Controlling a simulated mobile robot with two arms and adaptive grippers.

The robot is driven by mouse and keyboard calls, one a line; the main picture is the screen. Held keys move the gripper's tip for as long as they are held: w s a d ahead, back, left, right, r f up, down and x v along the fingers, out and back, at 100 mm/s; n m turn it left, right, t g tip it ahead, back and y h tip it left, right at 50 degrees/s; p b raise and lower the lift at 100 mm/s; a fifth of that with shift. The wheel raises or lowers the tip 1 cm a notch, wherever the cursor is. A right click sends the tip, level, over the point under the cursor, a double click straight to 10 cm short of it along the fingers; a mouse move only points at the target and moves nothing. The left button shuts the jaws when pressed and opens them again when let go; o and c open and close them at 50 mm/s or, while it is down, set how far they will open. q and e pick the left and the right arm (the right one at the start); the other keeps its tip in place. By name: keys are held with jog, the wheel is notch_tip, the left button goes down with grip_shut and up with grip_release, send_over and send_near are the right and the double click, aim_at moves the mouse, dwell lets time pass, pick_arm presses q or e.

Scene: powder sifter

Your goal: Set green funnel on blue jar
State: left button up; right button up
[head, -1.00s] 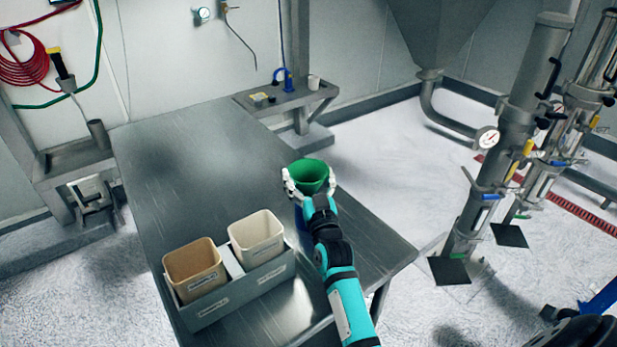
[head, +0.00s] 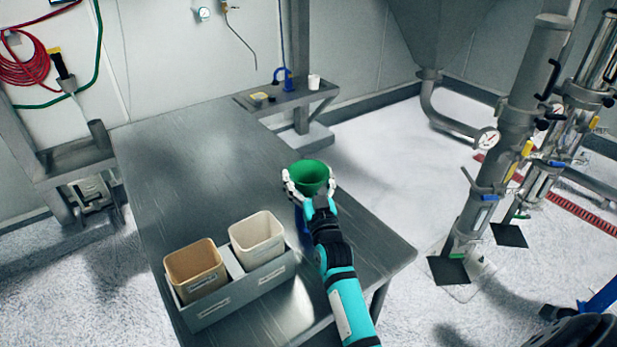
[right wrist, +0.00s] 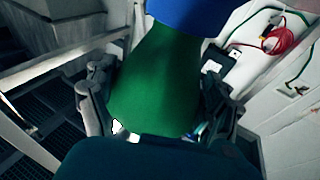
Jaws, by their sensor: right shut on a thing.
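The green funnel (head: 310,175) is above the near right part of the metal table, wide mouth up. My right gripper (head: 311,184) is shut on it, with one finger on each side. In the right wrist view the funnel (right wrist: 155,80) fills the space between the fingers. The blue jar (head: 302,224) is just below the funnel, mostly hidden by my right gripper and arm. In the right wrist view the blue jar (right wrist: 190,12) shows at the top edge, at the funnel's narrow end. I cannot tell whether they touch.
A grey holder (head: 245,290) with a tan bin (head: 194,272) and a cream bin (head: 257,240) stands left of my right arm. The far part of the table (head: 190,160) is clear. Steel pipes stand on the floor at the right.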

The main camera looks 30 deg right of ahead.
jog(key=shift+f+b, duration=0.45)
jog(key=shift+f, duration=0.15)
dwell(0.3)
jog(key=o, duration=1)
jog(key=shift+s, duration=0.15)
jog(key=shift+p+v, duration=1)
jog(key=shift+v, duration=1.65)
jog(key=p, duration=0.1)
send_near(311, 191)
jog(key=shift+x, duration=0.9)
jog(key=shift+f, duration=0.15)
